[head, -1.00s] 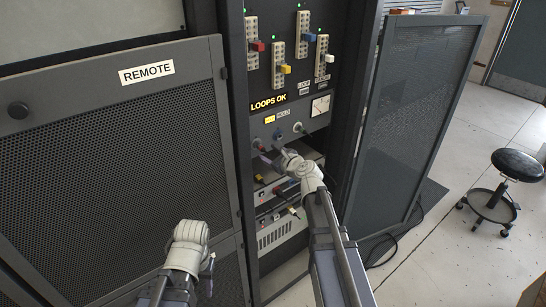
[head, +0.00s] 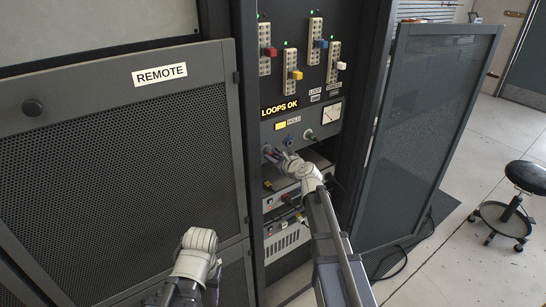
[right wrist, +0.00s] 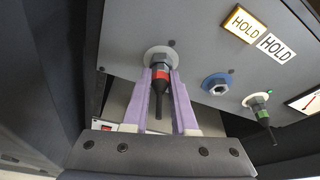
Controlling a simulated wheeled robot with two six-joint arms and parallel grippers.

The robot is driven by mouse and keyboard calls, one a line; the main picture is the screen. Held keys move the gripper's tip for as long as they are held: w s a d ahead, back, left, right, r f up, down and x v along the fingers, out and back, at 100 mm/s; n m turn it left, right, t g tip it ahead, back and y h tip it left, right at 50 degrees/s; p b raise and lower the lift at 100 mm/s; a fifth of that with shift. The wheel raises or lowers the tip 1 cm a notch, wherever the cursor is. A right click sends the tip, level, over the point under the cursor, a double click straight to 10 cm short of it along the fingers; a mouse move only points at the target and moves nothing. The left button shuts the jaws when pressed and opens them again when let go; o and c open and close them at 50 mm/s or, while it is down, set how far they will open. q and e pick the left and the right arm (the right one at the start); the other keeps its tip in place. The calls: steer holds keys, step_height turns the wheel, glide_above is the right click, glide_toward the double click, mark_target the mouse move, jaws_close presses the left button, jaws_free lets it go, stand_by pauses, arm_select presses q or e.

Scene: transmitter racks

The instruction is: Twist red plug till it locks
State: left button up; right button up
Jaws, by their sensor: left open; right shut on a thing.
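Whether the plug is locked cannot be seen. My left gripper (head: 213,270) is open and empty, low in front of the mesh door, away from the panel.
A blue socket (right wrist: 217,84) and a green-banded plug (right wrist: 259,107) are to the right on the same panel. Below are rack units with cables (head: 290,190). A mesh door marked REMOTE (head: 120,150) stands left, an open mesh door (head: 430,130) right.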

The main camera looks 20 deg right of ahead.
jaws_close()
steer(key=shift+d+m+y, duration=0.1)
steer(key=shift+m+y, duration=0.2)
steer(key=shift+m, duration=0.6)
steer(key=shift+m+g+y, duration=0.4)
steer(key=shift+m+y, duration=0.1)
steer(key=shift+m, duration=0.4)
steer(key=shift+w+m+y, duration=0.1)
steer(key=shift+m+y, duration=0.2)
steer(key=shift+m, duration=0.2)
steer(key=m+y, duration=0.1)
steer(key=m, duration=0.1)
steer(key=shift+m, duration=0.3)
